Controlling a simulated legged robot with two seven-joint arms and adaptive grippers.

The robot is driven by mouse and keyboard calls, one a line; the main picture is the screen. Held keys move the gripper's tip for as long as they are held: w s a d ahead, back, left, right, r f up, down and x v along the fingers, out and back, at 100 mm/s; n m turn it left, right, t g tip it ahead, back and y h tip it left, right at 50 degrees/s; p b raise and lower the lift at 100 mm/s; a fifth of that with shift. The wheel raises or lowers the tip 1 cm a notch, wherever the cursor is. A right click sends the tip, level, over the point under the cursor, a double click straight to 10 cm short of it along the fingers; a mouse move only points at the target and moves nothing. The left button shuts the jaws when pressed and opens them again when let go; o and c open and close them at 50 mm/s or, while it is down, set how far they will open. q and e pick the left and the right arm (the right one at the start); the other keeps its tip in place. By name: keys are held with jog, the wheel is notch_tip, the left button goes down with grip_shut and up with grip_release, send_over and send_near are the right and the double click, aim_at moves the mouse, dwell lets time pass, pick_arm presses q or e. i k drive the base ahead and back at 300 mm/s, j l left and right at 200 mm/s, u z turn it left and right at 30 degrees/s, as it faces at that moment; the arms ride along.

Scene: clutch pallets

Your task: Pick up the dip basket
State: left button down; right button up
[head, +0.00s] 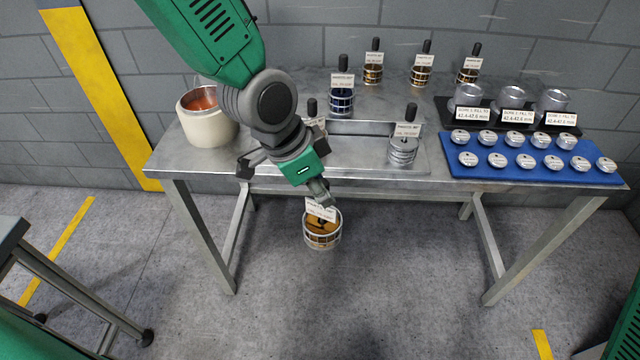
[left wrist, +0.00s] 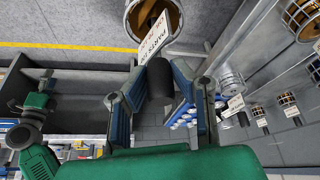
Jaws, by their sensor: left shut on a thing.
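My left gripper (head: 318,192) is shut on the black handle of a dip basket (head: 322,232). The basket is a metal cage with a brownish-gold inside and a white label. It hangs upright below the gripper, in front of the table's front edge and above the floor. In the left wrist view, the black handle sits between the two fingers (left wrist: 162,85), and the basket (left wrist: 150,18) shows at the top. My right gripper does not show.
The metal table (head: 250,170) holds a cream pot (head: 207,117), several other handled baskets, such as one with dark blue (head: 342,100), and a grey basket (head: 403,150). A blue tray (head: 530,177) of round silver pieces lies at right, before labelled cups (head: 511,95).

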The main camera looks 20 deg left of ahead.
aim_at(403, 146)
jog(key=i, duration=0.9)
